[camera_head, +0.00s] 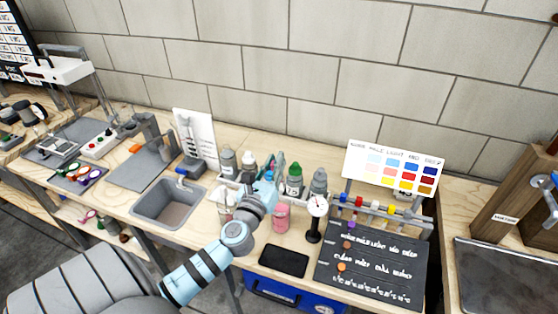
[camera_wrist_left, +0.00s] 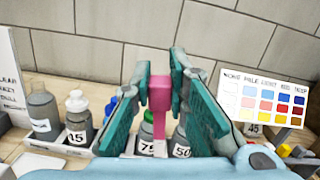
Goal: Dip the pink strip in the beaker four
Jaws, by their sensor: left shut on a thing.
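My left gripper (camera_head: 270,172) is shut on a pink strip (camera_wrist_left: 159,108), which stands upright between the teal finger pads in the left wrist view. In the head view the gripper is above the workbench, near a row of bottles, and the strip cannot be made out. A beaker with pink contents (camera_head: 281,218) stands on the bench just below and right of the gripper. I cannot read a number on it. My right gripper is not in view.
Behind are a green-capped bottle (camera_head: 294,180) and grey bottles (camera_head: 319,183). A white dial on a black stand (camera_head: 314,224) is right of the beaker. A colour chart (camera_head: 392,170), black board (camera_head: 370,268), black pad (camera_head: 284,260) and sink (camera_head: 168,204) surround the area.

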